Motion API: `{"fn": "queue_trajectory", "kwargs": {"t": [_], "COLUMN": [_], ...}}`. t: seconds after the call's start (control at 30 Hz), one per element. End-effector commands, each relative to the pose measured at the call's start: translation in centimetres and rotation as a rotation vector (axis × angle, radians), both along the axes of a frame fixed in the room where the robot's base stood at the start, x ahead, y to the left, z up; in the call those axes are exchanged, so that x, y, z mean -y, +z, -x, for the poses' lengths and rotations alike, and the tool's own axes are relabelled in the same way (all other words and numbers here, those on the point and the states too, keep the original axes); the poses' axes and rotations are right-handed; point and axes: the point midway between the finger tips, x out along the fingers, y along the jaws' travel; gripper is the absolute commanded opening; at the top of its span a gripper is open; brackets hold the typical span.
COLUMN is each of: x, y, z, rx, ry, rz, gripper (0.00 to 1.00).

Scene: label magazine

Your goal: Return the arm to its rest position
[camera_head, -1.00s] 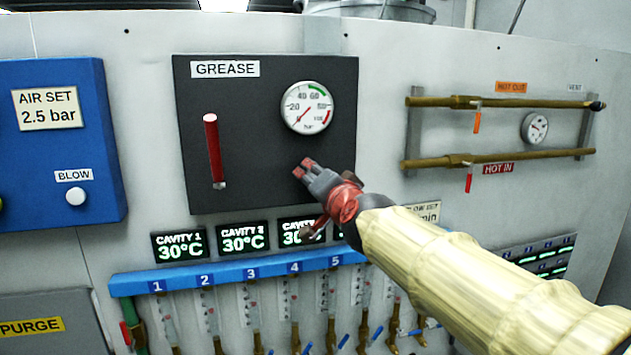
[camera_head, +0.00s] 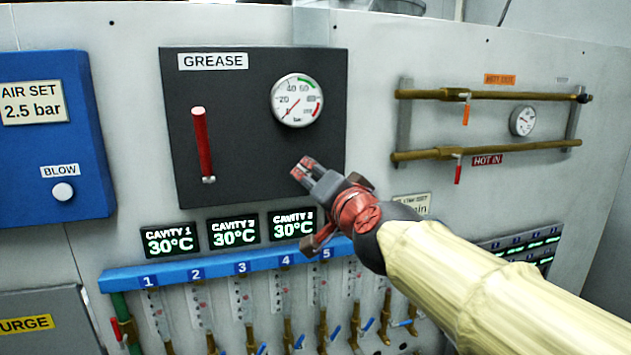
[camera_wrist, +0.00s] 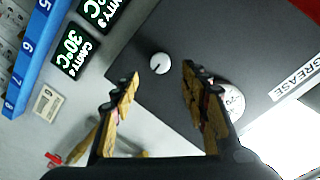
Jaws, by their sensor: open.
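My gripper (camera_head: 305,170) is in front of the lower right part of the black GREASE panel (camera_head: 260,150), below its round gauge (camera_head: 297,100). Its two fingers are apart with nothing between them in the wrist view (camera_wrist: 158,85). Past the fingers, the wrist view shows a small round white knob (camera_wrist: 160,63) on the black panel. In the head view my gripper and arm hide that knob. My arm, in a cream sleeve, reaches in from the lower right.
A red lever (camera_head: 202,145) stands on the panel's left. Below are cavity displays (camera_head: 234,232) and a blue numbered manifold (camera_head: 215,268) with several tubes and valves. Brass pipes (camera_head: 490,95) are at the right. A blue AIR SET box (camera_head: 50,150) is at the left.

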Motion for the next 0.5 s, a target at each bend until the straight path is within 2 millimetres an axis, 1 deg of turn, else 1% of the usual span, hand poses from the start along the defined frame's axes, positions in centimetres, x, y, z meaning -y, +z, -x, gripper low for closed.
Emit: {"fn": "queue_trajectory", "kwargs": {"t": [0.07, 0.17, 0.23, 0.27, 0.3, 0.37, 0.4, 0.43, 0.47, 0.5], "x": [0.0, -0.7, -1.8, -2.2, -2.7, -3.2, -3.1, -2.8, -2.4, -1.6], "y": [0.0, -0.9, -3.0, -4.4, -6.6, -10.0, -12.5, -14.2, -16.0, -18.2], "z": [0.0, 0.3, 0.9, 1.3, 1.9, 3.6, 5.1, 6.3, 7.4, 9.0], "rx": [-0.001, -0.028, -0.077, -0.106, -0.149, -0.218, -0.266, -0.299, -0.335, -0.380], "ry": [0.002, 0.031, 0.080, 0.104, 0.138, 0.194, 0.230, 0.251, 0.272, 0.296], "rz": [0.001, 0.020, 0.072, 0.101, 0.145, 0.221, 0.277, 0.317, 0.357, 0.408], "gripper": [0.45, 0.45, 0.45, 0.45, 0.45, 0.45, 0.45, 0.45, 0.45, 0.45]}}
